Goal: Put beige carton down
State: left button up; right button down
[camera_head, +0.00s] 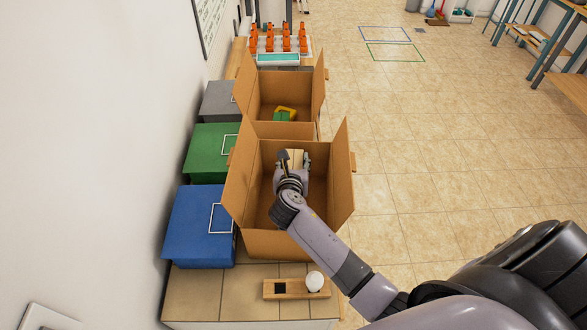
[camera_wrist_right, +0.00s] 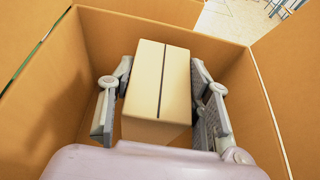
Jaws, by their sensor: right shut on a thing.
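The beige carton (camera_wrist_right: 158,82), with a dark seam line along its top, is inside the near open cardboard box (camera_head: 336,190). My right gripper (camera_head: 293,161) reaches down into this box, and its two fingers hold the carton from both sides. In the right wrist view the gripper (camera_wrist_right: 160,108) shows one finger on each side of the carton. The carton is partly hidden by the gripper in the head view. I cannot tell whether its underside touches the box floor. My left gripper is not in view.
A second open box (camera_head: 285,88) behind holds green and yellow items. Blue (camera_head: 198,222), green (camera_head: 208,150) and grey (camera_head: 218,100) bins stand along the left wall. A wooden holder with a white ball (camera_head: 315,281) lies in front. The floor (camera_head: 440,150) at right is clear.

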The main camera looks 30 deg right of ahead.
notch_tip(320, 180, down, 2)
jog(key=shift+f, duration=0.35)
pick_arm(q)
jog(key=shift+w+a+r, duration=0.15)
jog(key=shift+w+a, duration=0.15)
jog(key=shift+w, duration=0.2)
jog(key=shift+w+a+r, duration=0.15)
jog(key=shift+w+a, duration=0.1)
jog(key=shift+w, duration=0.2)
pick_arm(e)
jog(key=shift+f, duration=0.2)
jog(key=c, duration=1.2)
grip_release()
jog(key=o, duration=0.4)
jog(key=shift+c, duration=0.2)
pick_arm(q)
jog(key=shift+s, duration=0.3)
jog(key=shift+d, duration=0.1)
